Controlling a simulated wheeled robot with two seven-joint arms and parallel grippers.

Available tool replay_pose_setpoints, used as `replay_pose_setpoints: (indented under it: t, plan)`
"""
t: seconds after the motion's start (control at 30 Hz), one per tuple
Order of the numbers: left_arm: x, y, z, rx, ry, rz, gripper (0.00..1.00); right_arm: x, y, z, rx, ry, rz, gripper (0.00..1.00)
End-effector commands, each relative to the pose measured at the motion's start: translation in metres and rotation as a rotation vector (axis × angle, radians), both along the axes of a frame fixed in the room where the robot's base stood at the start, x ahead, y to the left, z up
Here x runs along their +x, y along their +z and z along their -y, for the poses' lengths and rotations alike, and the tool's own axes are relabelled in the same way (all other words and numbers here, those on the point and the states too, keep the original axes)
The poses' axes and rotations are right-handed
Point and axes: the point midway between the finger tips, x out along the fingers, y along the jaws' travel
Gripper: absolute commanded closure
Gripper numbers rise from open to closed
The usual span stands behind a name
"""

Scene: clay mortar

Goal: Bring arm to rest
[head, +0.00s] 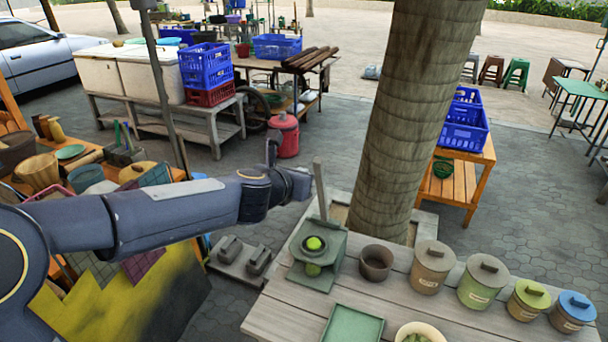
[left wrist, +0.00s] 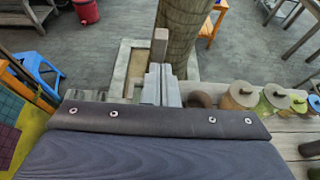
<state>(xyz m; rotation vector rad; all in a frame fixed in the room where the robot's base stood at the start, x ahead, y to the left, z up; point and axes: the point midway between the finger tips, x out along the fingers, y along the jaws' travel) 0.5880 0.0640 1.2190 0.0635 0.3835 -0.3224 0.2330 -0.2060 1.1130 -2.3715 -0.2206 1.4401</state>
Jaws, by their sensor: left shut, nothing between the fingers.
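My left arm reaches in from the left in the head view. Its left gripper (head: 301,184) hangs above the table's far left corner, close to the upper part of an upright wooden pestle (head: 319,190). In the left wrist view the left gripper (left wrist: 160,85) has its fingers together and empty. The pestle top (left wrist: 160,45) shows just beyond the fingertips; I cannot tell whether they touch. The pestle rises at the back of a grey-green mortar stand (head: 312,278) holding a lime-green round item (head: 314,243). My right gripper is in neither view.
The wooden table (head: 283,315) also holds a brown bowl (head: 376,262), a green tray (head: 352,326) and several lidded jars (head: 432,266). A thick tree trunk (head: 420,110) stands behind it.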

Motion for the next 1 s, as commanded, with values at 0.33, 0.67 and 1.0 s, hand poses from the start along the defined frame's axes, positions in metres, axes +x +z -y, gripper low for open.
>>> replay_pose_setpoints:
  t: [0.33, 0.67, 1.0]
  plan:
    - [-0.026, 0.032, -0.015, 0.098, -0.075, 0.061, 1.00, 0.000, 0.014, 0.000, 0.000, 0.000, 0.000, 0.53]
    - [-0.192, 0.010, -0.080, 1.164, -0.827, 0.503, 1.00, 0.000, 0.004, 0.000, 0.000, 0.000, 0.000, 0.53]
    - [-0.339, -0.095, -0.134, 1.833, -1.583, 0.608, 1.00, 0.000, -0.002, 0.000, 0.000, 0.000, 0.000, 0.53]
